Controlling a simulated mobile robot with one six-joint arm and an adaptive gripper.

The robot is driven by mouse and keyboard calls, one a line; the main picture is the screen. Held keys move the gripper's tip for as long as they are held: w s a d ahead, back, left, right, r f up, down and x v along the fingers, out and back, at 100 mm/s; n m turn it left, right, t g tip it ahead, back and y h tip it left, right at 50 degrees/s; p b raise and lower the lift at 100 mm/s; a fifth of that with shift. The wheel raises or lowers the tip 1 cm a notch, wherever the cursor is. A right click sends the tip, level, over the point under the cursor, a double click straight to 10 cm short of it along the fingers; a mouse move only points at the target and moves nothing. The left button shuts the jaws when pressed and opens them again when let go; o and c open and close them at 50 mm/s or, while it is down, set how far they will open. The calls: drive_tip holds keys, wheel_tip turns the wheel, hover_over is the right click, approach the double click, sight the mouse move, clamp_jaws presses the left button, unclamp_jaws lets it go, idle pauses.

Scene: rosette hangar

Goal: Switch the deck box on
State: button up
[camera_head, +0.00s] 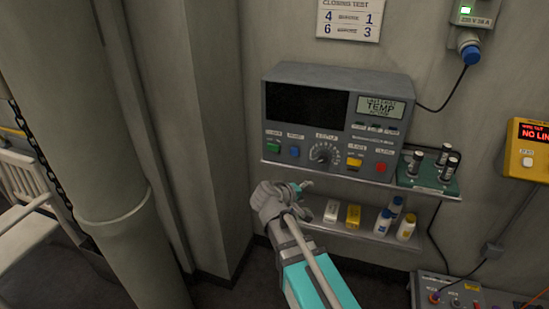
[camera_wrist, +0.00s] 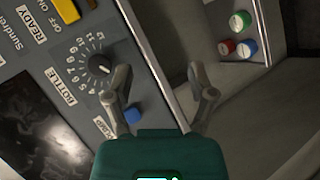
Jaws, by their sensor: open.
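The grey deck box (camera_head: 338,80) stands on the upper wall shelf. Its large screen (camera_head: 306,104) is dark, and a small pale display beside it reads TEMP. Its front carries a green button (camera_head: 273,148), a blue button (camera_head: 294,152), a dial (camera_head: 324,153), a yellow switch (camera_head: 355,163) and a red button (camera_head: 381,167). In the wrist view the yellow switch (camera_wrist: 67,10) has ON and OFF lettering nearby; its position is unclear. My gripper (camera_head: 303,187) is open and empty below the box front. In the wrist view my gripper (camera_wrist: 160,75) has the dial (camera_wrist: 99,67) and blue button (camera_wrist: 132,114) near its left finger.
A green rack (camera_head: 428,182) with dark vials stands right of the box. The lower shelf (camera_head: 340,229) holds small packs and bottles. A yellow wall unit (camera_head: 528,150) reads NO LIN. A lit socket (camera_head: 470,12) is above. A thick pillar (camera_head: 95,130) stands left.

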sight(276, 149)
drive_tip(key=a+r+n+t+b, duration=0.1)
drive_tip(key=a+n+t, duration=0.1)
drive_tip(key=a, duration=0.3)
drive_tip(key=w+a+r+n+t+y+b, duration=0.1)
drive_tip(key=a+r+n+t, duration=0.1)
drive_tip(key=a, duration=0.3)
drive_tip(key=w+a+r+n+t, duration=0.1)
drive_tip(key=a+r+n+t, duration=0.1)
drive_tip(key=a, duration=0.3)
drive_tip(key=shift+a+t+b, duration=0.35)
drive_tip(key=shift+t+b, duration=0.05)
drive_tip(key=shift+t, duration=0.4)
drive_tip(key=shift+w+d, duration=0.1)
drive_tip(key=shift+w, duration=0.15)
drive_tip(key=x, duration=1.3)
drive_tip(key=shift+w, duration=0.25)
clamp_jaws()
